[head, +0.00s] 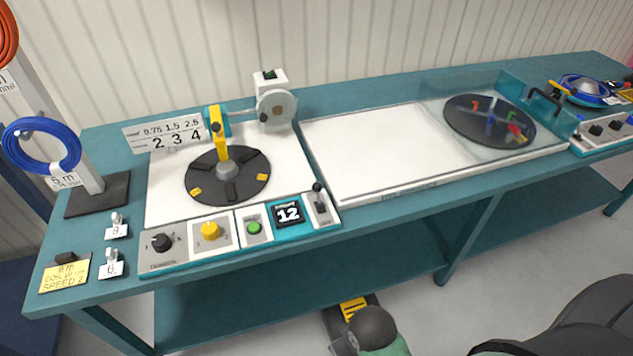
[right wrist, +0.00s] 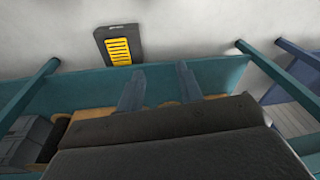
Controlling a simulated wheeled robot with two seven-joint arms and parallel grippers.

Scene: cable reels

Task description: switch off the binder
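No label that I can read marks the binder. The left machine's front panel (head: 240,234) has a black knob (head: 162,242), a yellow knob (head: 210,230), a green button (head: 253,227), a display (head: 288,213) reading 12 and a black-tipped lever (head: 318,192). A white unit (head: 275,105) with a grey disc and a small green-and-dark switch (head: 269,75) on top stands behind. Another panel (head: 600,132) with black knobs is at the far right. My right gripper (right wrist: 160,87) is open, its two fingers apart with nothing between them. My left gripper is not in view.
The teal bench (head: 400,215) runs along the wall. A dark turntable (head: 228,176) with a yellow arm is on the left, another disc (head: 490,121) under a clear cover on the right. Blue coil (head: 42,143) hangs at left. A yellow-slatted floor unit (head: 352,306) lies below the bench.

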